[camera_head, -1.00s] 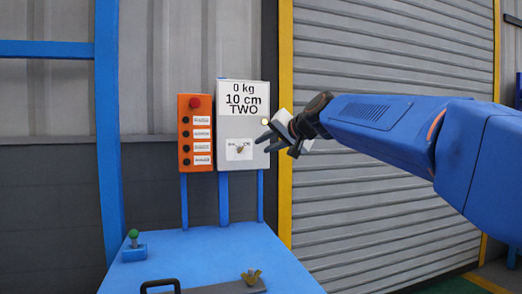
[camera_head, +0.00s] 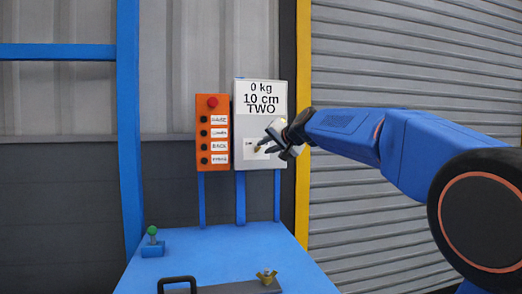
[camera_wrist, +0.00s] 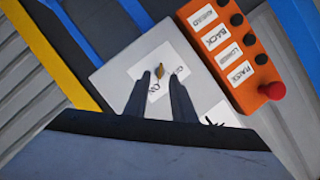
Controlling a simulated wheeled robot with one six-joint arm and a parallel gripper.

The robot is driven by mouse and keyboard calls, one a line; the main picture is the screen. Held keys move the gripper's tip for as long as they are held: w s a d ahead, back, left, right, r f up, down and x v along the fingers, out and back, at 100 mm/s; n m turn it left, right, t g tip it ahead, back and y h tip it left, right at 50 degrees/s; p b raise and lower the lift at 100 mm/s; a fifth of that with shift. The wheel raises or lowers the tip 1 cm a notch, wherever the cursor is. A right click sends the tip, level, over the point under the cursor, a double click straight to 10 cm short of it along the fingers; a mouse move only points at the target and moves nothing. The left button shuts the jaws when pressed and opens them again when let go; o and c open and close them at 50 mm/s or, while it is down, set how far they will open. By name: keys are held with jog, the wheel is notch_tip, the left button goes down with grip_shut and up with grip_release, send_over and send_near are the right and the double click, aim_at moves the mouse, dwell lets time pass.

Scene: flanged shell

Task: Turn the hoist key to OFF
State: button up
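The hoist key (camera_wrist: 160,69) is a small brass-coloured key on a white label plate (camera_wrist: 141,69) low on the grey control box (camera_head: 245,130). It also shows in the head view (camera_head: 257,149), close to the fingertips. My gripper (camera_wrist: 162,77) is open and empty, with its two dark fingers pointing at the key. In the wrist view the key appears between and just beyond the fingertips; I cannot tell whether they touch it. In the head view my gripper (camera_head: 266,145) reaches in from the right. The label is partly covered by the fingers, and ON is partly readable.
An orange button panel (camera_head: 213,133) with a red knob (camera_head: 212,102) stands left of the box. The box's display reads 0 kg, 10 cm, TWO. Below is a blue table (camera_head: 215,250) with a green-topped lever (camera_head: 152,236) and a brass wing piece (camera_head: 266,277).

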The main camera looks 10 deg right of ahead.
aim_at(258, 149)
jog(key=x, duration=0.4)
jog(key=shift+w+a, duration=0.15)
grip_shut()
